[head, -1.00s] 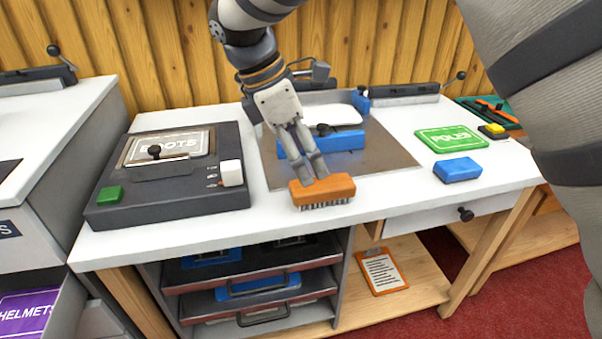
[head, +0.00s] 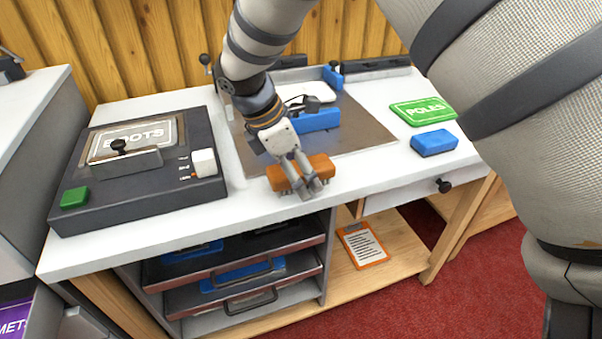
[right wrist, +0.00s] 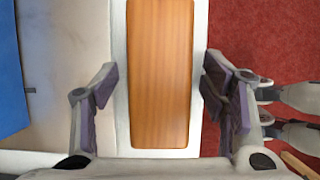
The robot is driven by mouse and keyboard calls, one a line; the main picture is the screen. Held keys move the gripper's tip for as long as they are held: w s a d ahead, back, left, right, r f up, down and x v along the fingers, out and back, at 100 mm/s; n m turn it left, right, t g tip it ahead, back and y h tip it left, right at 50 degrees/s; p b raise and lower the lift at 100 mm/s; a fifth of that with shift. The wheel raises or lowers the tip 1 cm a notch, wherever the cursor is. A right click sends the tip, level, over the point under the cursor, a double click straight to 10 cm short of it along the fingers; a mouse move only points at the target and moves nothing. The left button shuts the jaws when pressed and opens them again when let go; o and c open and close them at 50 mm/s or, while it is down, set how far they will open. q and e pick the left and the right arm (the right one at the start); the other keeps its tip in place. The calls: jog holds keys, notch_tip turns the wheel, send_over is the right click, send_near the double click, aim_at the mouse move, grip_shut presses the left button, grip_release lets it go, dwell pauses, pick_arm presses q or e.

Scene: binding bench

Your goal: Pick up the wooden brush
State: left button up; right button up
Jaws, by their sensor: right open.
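The wooden brush (head: 283,178) has an orange-brown wooden back and lies near the front edge of the white bench. My right gripper (head: 309,190) is over the brush, its fingers hiding part of it in the head view. In the right wrist view, the brush's wooden back (right wrist: 159,75) lies lengthwise between the two open fingers of the right gripper (right wrist: 162,100). There is a gap on each side. My left gripper is not in view.
A blue block (head: 434,142) and a green POLES plate (head: 423,112) lie to the right on the bench. A dark BOOTS device (head: 205,190) stands at left. A metal plate (head: 365,135) lies behind the brush. Red floor shows beyond the front edge.

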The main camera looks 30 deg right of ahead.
jog(key=shift+r, duration=0.1)
jog(key=c, duration=1.4)
jog(key=shift+c, duration=0.2)
